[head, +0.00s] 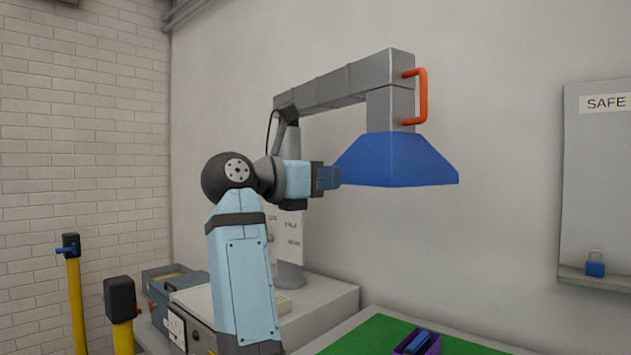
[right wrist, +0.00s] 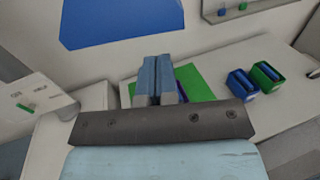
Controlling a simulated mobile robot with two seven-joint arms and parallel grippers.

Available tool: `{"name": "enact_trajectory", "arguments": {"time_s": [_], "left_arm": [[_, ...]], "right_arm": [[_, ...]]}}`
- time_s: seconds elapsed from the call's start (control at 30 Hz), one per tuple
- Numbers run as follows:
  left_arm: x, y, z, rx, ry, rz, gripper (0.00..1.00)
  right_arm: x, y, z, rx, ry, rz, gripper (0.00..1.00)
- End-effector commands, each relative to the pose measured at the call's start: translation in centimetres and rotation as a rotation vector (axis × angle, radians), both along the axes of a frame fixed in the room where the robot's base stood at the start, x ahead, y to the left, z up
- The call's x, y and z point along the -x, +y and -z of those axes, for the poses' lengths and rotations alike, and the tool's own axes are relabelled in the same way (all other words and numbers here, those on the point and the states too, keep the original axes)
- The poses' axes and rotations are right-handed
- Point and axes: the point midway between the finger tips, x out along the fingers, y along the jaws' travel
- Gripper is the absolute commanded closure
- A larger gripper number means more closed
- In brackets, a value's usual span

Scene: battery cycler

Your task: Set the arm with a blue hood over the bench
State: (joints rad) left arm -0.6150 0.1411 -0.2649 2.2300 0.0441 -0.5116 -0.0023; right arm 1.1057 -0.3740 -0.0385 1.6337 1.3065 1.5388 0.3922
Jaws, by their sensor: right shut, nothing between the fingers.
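The jointed grey arm (head: 335,90) rises from a post behind the equipment and reaches right, ending in a blue hood (head: 398,162) with an orange handle (head: 422,96) on its upright end piece. The hood hangs level, high above the bench (head: 362,318) with its green mat (head: 368,338); its exact place over the bench is hard to judge. My right gripper (head: 328,177) is shut and empty at the hood's lower left edge; I cannot tell whether it touches. In the right wrist view the hood (right wrist: 120,20) is beyond the closed fingers (right wrist: 160,80). My left gripper is out of view.
A purple bin (head: 432,345) stands on the mat. The right wrist view shows a blue bin (right wrist: 240,84) and a green bin (right wrist: 266,76) on the bench. Yellow posts (head: 75,305) stand at left. A wall board marked SAFE (head: 598,180) hangs at right.

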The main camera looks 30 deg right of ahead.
Motion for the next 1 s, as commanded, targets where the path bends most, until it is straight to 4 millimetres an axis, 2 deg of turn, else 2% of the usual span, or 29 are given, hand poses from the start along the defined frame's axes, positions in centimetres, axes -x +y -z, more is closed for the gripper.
{"name": "enact_trajectory", "arguments": {"time_s": [0.03,0.2,0.4,0.53,0.9,1.0], "left_arm": [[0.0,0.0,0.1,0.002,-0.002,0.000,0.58],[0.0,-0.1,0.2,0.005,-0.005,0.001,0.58],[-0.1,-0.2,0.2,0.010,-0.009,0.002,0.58],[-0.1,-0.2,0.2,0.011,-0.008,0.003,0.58],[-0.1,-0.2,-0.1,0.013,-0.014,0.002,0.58],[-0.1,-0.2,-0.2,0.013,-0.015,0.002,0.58]], "right_arm": [[-0.1,-1.3,0.1,0.002,-0.001,0.005,1.00],[-0.5,-4.8,0.1,0.002,0.000,0.005,1.00],[-0.9,-7.6,0.0,0.003,0.000,0.003,1.00],[-1.0,-8.4,0.0,0.002,0.000,0.001,1.00],[-1.1,-8.7,0.0,0.001,0.001,0.000,1.00],[-0.8,-9.4,0.0,-0.001,0.001,0.000,1.00]]}}
